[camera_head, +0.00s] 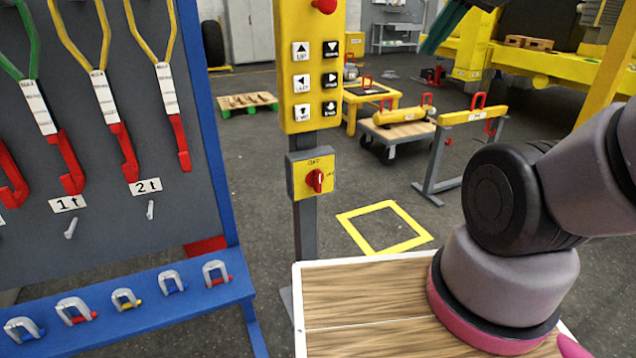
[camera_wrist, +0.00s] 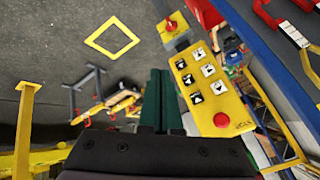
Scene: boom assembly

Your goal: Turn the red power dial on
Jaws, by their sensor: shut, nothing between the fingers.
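The red power dial (camera_head: 316,180) sits on a small yellow switch box (camera_head: 298,178) on a grey post, below the yellow button panel. In the wrist view the dial (camera_wrist: 171,25) is at the top, right of centre, on its box. My gripper's green fingers (camera_wrist: 160,72) are shut together and empty, beside the button panel and apart from the dial. In the head view my gripper (camera_head: 430,48) shows only partly, at the top right, well right of and above the dial.
The yellow button panel (camera_head: 313,95) has a red button at its top. A blue-framed rack (camera_head: 215,150) with hooks and shackles stands at left. A wooden-topped surface (camera_head: 375,290) is in front. A yellow floor square (camera_head: 352,232) lies on open floor.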

